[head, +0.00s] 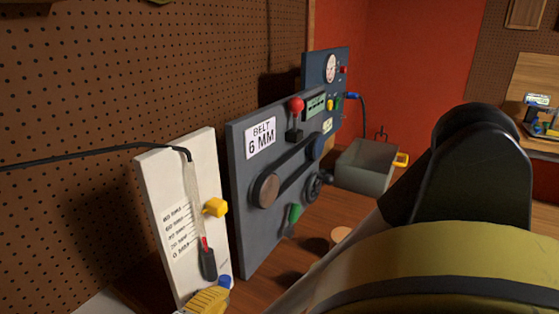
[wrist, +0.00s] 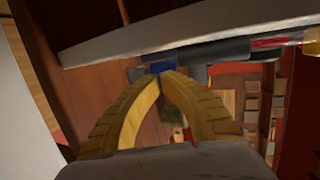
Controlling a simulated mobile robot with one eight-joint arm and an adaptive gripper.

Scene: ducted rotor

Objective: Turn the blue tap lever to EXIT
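The blue tap lever (head: 225,282) is at the foot of a white gauge panel (head: 166,190) in the head view. Only a small blue part of it shows, right beside my yellow gripper (head: 207,299). In the wrist view the blue lever (wrist: 161,67) is just beyond the fingertips, at the dark tube's end. My gripper (wrist: 160,76) has its two ridged fingers brought together at the tips. Nothing shows clearly between them, and I cannot tell whether the tips touch the lever. The EXIT marking is not readable in either view.
A yellow knob (head: 215,207) sticks out from the white panel. A grey belt panel (head: 246,205) with a red-knobbed lever (head: 296,105) and a green handle (head: 295,213) stands to its right. A grey bin (head: 365,168) is beyond. My arm covers the lower right.

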